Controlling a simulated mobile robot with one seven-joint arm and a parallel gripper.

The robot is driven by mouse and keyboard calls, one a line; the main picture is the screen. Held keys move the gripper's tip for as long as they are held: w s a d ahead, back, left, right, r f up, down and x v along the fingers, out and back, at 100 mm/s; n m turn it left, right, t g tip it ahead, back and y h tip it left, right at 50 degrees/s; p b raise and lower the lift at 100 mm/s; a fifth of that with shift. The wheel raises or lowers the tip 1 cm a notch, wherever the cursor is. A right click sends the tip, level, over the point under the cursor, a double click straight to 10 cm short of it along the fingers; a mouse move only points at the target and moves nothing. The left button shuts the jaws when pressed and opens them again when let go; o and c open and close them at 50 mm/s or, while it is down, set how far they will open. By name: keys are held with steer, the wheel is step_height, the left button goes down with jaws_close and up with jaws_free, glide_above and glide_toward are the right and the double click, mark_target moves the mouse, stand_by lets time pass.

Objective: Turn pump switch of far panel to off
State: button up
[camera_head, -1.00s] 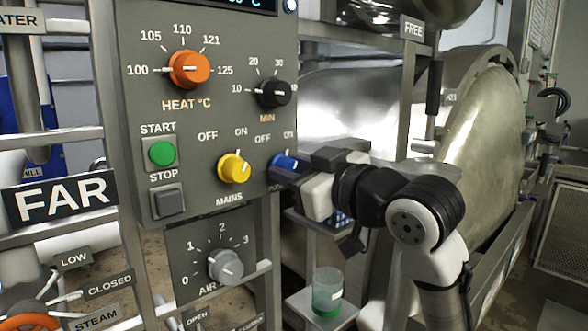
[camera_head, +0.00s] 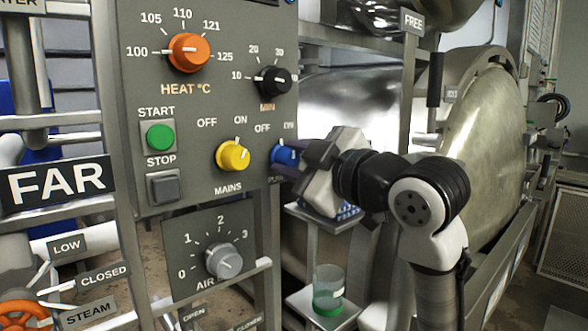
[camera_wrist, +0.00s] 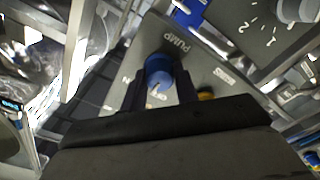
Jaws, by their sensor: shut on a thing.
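The far panel (camera_head: 200,110) is a grey plate on a metal frame, with a FAR sign at its left. The blue pump switch (camera_head: 284,154) sits at the panel's lower right edge, with OFF and ON marks above it. My gripper (camera_head: 298,157) comes from the right and is shut on this knob, hiding part of it. In the wrist view the blue knob (camera_wrist: 158,72) lies between the two dark fingers, below the word PUMP as the picture stands. Its pointer line is partly visible; I cannot tell its exact setting.
The yellow mains switch (camera_head: 233,155) is just left of my gripper. The black minute knob (camera_head: 272,81) is above it and the grey air knob (camera_head: 224,261) below. A glass with green contents (camera_head: 328,291) stands on a small shelf below my arm. A large metal vessel (camera_head: 485,150) stands behind.

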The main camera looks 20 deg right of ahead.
steer(key=n+b, duration=0.2)
steer(key=n, duration=0.3)
steer(key=shift+f+n, duration=0.1)
steer(key=shift+n, duration=0.3)
stand_by(0.4)
steer(key=o, duration=1)
steer(key=b+v, duration=0.2)
steer(key=v, duration=1.2)
steer(key=shift+b, duration=0.35)
